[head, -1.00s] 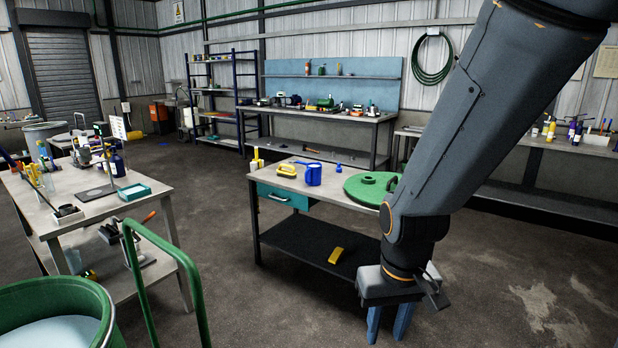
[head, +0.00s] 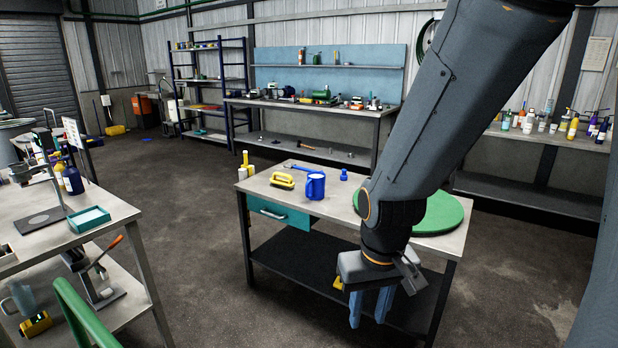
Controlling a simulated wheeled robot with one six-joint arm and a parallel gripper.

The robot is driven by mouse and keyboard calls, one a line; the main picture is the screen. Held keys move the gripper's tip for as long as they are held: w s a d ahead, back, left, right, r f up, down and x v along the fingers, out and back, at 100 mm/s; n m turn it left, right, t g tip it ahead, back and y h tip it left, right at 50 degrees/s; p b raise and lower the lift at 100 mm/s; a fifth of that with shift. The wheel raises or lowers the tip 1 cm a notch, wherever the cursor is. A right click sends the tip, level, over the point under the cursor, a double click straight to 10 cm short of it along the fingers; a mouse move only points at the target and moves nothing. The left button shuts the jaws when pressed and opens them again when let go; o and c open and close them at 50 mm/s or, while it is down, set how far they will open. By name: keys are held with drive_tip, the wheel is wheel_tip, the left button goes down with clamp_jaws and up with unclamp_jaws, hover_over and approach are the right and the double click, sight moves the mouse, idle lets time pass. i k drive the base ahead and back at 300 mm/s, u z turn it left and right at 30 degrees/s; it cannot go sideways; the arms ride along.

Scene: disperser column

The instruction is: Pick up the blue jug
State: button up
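The blue jug (head: 315,186) stands upright on the grey top of a workbench (head: 275,193) in the middle of the head view. A white patch shows on its side. My gripper (head: 368,322) hangs in front of the bench, lower than the top and to the right of the jug. Its two blue fingers point down, apart and with nothing between them. The gripper is well clear of the jug.
A yellow brush-like tool (head: 282,181) and a small blue item (head: 344,174) lie near the jug. A green round lid (head: 438,213) covers the right end, partly behind my arm. A teal drawer (head: 278,214) sits under the top. Another table (head: 50,240) stands left.

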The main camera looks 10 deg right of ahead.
sight(315, 184)
drive_tip(key=i, duration=1.75)
drive_tip(key=u, duration=1.2)
drive_tip(key=i, duration=1.6)
drive_tip(key=z, duration=1.6)
